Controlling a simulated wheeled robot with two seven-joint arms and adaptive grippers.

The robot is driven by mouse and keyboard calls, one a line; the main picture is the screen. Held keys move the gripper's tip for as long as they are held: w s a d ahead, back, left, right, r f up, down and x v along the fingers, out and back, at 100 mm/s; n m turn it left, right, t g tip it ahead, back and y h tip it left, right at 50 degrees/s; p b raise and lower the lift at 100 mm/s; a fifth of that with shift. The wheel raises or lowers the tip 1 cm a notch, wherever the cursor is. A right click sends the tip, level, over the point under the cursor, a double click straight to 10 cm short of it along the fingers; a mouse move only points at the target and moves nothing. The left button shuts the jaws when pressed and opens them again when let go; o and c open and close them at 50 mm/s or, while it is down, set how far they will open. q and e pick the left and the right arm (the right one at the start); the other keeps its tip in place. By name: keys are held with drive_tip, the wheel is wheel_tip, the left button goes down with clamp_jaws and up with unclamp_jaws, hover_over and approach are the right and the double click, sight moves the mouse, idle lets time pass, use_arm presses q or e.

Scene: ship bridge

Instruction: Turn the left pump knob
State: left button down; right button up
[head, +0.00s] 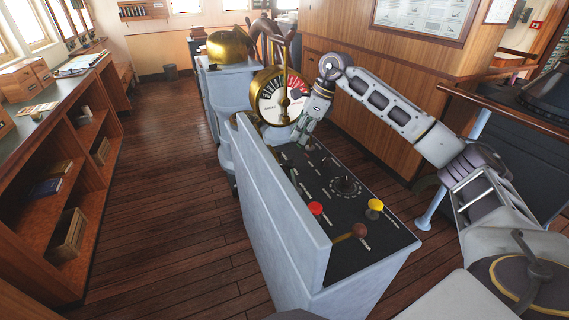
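The grey console (285,235) stands in the middle of the head view with a black sloping control panel (338,250). A large dark round knob (345,185) with white dial marks sits mid-panel. Several small dark knobs, one of them here (326,161), sit toward its far end. The labels are too small to read, so I cannot tell which is the left pump knob. My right gripper (302,141) points down over the panel's far end, close to the small knobs. Its fingers are small and partly hidden; I cannot tell whether they are open or touch a knob. My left gripper is out of view.
A red knob (316,208), a yellow knob (375,205) and a brown-knobbed lever (358,231) stand up from the near panel. A brass telegraph dial (270,97) rises just behind my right gripper. Wooden shelves (70,190) line the left; the floor between is clear.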

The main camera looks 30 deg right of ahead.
sight(283, 165)
drive_tip(key=x, duration=1.3)
drive_tip(key=shift+f, duration=0.2)
clamp_jaws()
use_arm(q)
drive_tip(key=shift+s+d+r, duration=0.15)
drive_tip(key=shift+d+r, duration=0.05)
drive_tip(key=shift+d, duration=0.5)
